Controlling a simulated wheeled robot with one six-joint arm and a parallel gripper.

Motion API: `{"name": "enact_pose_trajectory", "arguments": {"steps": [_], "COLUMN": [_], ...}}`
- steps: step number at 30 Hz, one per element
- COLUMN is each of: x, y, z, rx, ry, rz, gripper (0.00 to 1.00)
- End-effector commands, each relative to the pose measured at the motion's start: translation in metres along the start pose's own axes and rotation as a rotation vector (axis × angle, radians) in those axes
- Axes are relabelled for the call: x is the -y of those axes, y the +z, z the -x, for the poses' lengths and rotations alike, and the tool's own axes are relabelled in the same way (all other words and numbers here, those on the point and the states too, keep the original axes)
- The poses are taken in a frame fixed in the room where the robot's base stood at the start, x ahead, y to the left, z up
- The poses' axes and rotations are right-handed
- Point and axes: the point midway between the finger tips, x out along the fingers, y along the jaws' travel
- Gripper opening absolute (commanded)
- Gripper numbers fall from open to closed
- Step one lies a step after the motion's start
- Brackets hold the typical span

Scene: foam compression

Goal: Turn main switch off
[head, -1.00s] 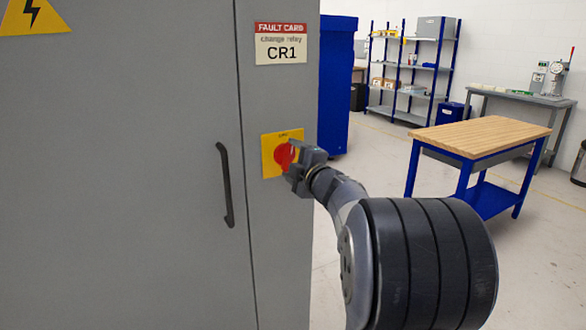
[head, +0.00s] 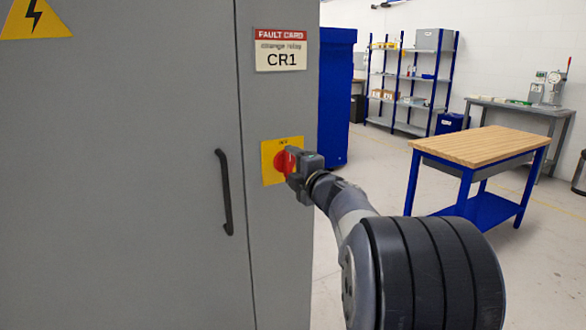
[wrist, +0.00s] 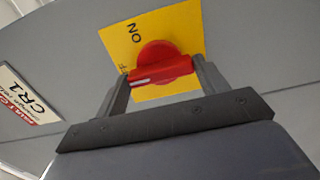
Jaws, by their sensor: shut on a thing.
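The main switch is a red rotary knob (head: 281,163) on a yellow plate (head: 269,145) on the cabinet's narrow right panel. In the wrist view the knob (wrist: 158,55) has a raised grip bar with a white mark at its left end. The mark is by a label partly hidden by a finger, ending in F. The word ON stands at the plate's upper part. My gripper (head: 293,161) is at the knob. Its fingers (wrist: 160,75) are shut on the two ends of the grip bar.
The grey cabinet door has a black handle (head: 224,192) left of the switch. A fault card reading CR1 (head: 281,49) is above it. A wooden-topped blue table (head: 480,147) stands to the right.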

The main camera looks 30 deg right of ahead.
Motion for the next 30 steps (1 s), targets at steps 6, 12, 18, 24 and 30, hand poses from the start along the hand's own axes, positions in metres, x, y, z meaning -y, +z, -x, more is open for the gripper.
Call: {"name": "enact_pose_trajectory", "arguments": {"steps": [6,12,18,24,30], "x": [0.001,0.0,0.0,-0.001,0.0], "y": [0.0,0.0,0.0,0.001,0.001], "z": [0.0,0.0,0.006,0.037,0.076], "rx": [-0.001,0.0,0.001,0.003,0.003], "ry": [-0.002,-0.001,0.0,0.001,0.001], "rz": [0.002,0.001,0.001,0.002,0.002], "gripper": [0.85,0.91,0.91,0.91,0.91]}}
